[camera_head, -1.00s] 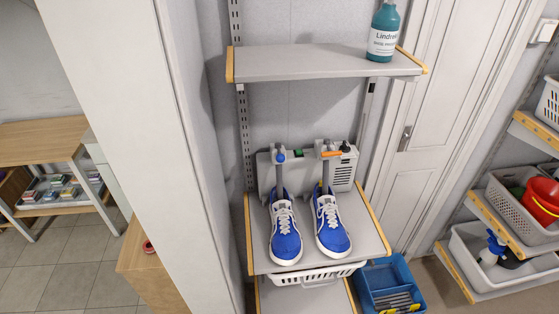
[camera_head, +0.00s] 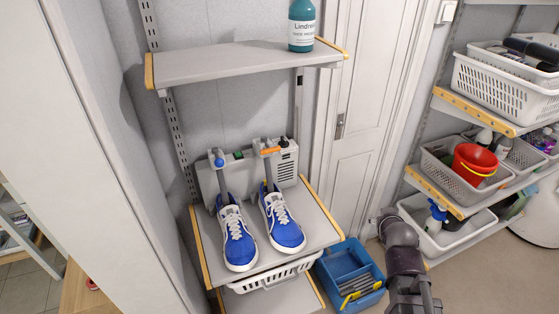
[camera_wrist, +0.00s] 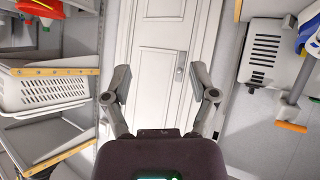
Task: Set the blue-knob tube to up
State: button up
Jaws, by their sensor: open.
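The grey shoe dryer (camera_head: 288,163) stands at the back of the middle shelf. Its left tube (camera_head: 224,183) has a blue knob (camera_head: 219,162) near the top and runs down into the left blue shoe (camera_head: 238,240). Its right tube (camera_head: 268,172) has an orange lever (camera_head: 270,150) and runs into the right blue shoe (camera_head: 284,227). In the wrist view, the dryer (camera_wrist: 262,52) and orange lever (camera_wrist: 291,127) show at the right; I cannot make out the blue knob there. My gripper (camera_wrist: 160,82) is open and empty in front of the door, away from the dryer.
An upper shelf (camera_head: 235,62) with a teal bottle (camera_head: 301,28) hangs above the dryer. A white basket (camera_head: 270,278) sits under the shoe shelf. A blue crate (camera_head: 345,268) is on the floor. Shelves with baskets (camera_head: 505,85) stand at the right. The door (camera_head: 365,95) is behind.

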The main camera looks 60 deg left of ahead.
jog(key=s+a+r+n+g+y, duration=0.1)
jog(key=s+a+r+n+y, duration=0.1)
jog(key=s+a, duration=0.5)
jog(key=s+a+r+n+g+y+b, duration=0.1)
jog(key=s+a, duration=0.6)
jog(key=s, duration=0.9)
jog(key=s+a+r+n+g+y+b, duration=0.1)
jog(key=s+a+r+n+g+y, duration=0.2)
jog(key=s, duration=0.9)
jog(key=a+r+n+y, duration=0.2)
jog(key=a+y, duration=0.1)
jog(key=a, duration=0.1)
jog(key=shift+a+n+y, duration=0.3)
jog(key=shift+a+y, duration=0.1)
jog(key=shift+w+r, duration=0.1)
jog(key=shift+w, duration=0.2)
